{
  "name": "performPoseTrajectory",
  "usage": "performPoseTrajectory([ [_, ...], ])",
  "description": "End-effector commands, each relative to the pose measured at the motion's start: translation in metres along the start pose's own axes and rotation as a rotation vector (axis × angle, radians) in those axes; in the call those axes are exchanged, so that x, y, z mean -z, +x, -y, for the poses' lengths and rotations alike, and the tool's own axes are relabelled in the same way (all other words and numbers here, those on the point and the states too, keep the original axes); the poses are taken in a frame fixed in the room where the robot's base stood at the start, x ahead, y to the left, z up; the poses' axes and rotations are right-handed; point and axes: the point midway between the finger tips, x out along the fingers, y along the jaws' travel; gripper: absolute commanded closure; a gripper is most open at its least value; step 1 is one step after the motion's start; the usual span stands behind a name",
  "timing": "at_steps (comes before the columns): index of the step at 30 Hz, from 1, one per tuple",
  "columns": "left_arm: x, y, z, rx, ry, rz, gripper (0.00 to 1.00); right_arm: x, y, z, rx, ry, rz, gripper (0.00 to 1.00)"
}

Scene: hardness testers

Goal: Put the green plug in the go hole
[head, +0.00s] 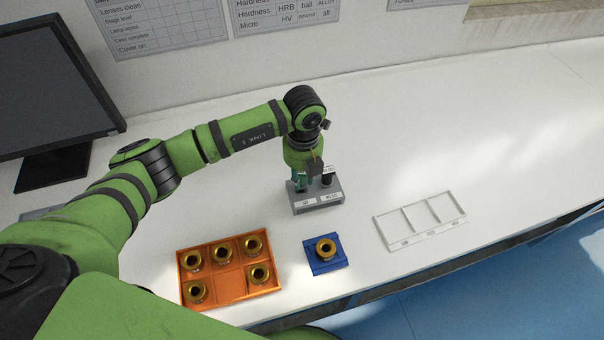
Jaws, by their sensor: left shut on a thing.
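A grey block (330,204) with two white labels on its front stands on the bench. The left label seems to read "GO" and the right one "NO GO", but the print is small. My left gripper (307,176) points down just over the left part of the block and is shut on the green plug (300,183). The plug is upright or nearly so at the block's left side; the gripper hides part of it, and I cannot tell how deep it sits. A dark plug (328,179) stands at the block's right side. My right gripper is out of view.
An orange tray (232,280) with several brass rings lies in front. A blue pad (314,263) bears one brass ring (326,248). An empty white compartment tray (422,220) lies to the right. A monitor (50,85) stands at the left. The bench's right side is clear.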

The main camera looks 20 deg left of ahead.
Motion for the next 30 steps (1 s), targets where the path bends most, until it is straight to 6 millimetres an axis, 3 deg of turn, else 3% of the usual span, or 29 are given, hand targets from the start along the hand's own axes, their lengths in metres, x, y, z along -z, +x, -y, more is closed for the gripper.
performPoseTrajectory([
  [18, 0.0, 0.02, 0.0, 0.0, 0.0, 0.0, 1.0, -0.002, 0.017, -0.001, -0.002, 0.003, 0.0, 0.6],
  [19, 0.0, 0.019, 0.0, 0.0, 0.0, 0.001, 0.7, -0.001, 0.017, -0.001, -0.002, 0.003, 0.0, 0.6],
  [21, 0.0, 0.018, 0.0, 0.0, 0.0, 0.001, 0.46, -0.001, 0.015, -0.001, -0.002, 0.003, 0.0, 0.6],
  [30, 0.0, 0.018, 0.0, 0.0, 0.0, 0.0, 0.46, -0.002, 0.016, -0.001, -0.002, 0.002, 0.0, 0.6],
])
